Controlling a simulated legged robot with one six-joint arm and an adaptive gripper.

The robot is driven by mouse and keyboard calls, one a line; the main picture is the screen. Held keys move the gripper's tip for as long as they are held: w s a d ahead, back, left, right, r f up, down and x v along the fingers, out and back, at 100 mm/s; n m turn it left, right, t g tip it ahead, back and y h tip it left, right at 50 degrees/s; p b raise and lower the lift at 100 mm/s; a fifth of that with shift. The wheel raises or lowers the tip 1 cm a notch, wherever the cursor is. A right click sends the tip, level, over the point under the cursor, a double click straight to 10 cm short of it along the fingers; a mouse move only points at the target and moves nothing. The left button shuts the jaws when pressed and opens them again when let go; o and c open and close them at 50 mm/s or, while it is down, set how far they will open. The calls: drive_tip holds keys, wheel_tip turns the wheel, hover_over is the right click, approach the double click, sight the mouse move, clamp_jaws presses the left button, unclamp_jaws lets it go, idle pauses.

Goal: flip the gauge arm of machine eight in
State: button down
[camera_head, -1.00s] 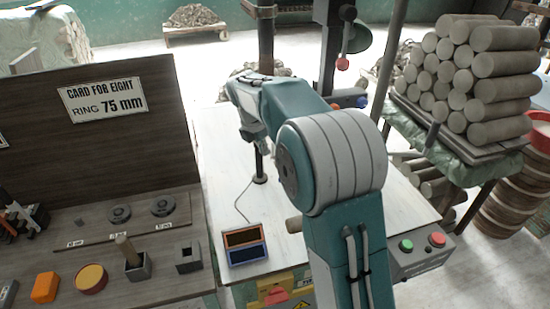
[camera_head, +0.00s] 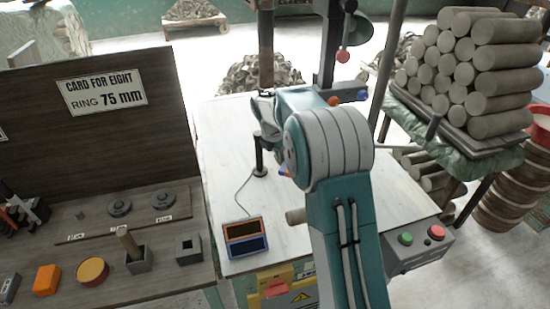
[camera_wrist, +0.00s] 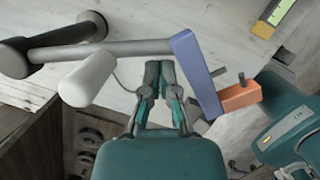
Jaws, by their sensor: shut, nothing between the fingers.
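The gauge arm (camera_wrist: 130,48) is a grey bar in the wrist view, running from a dark post (camera_wrist: 60,35) to a blue piece (camera_wrist: 196,72) and an orange block (camera_wrist: 239,97). A pale cylindrical grip (camera_wrist: 87,77) sticks out from the bar. My gripper (camera_wrist: 160,66) is shut and empty. Its tips lie just below the bar in the picture, between grip and blue piece; I cannot tell whether they touch. In the head view the post (camera_head: 259,155) stands on the white tabletop (camera_head: 222,150), and my arm hides most of the gauge arm.
A small readout box (camera_head: 246,238) lies on the tabletop. A sign (camera_head: 104,95) reads "CARD FOR EIGHT, RING 75 mm". A control box with green and red buttons (camera_head: 437,232) sits front right. Stacked clay logs (camera_head: 500,60) stand at right.

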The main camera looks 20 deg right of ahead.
idle(0.3)
drive_tip(key=shift+w+d+n, duration=0.15)
drive_tip(key=shift+d+n, duration=0.25)
drive_tip(key=shift+d, duration=0.05)
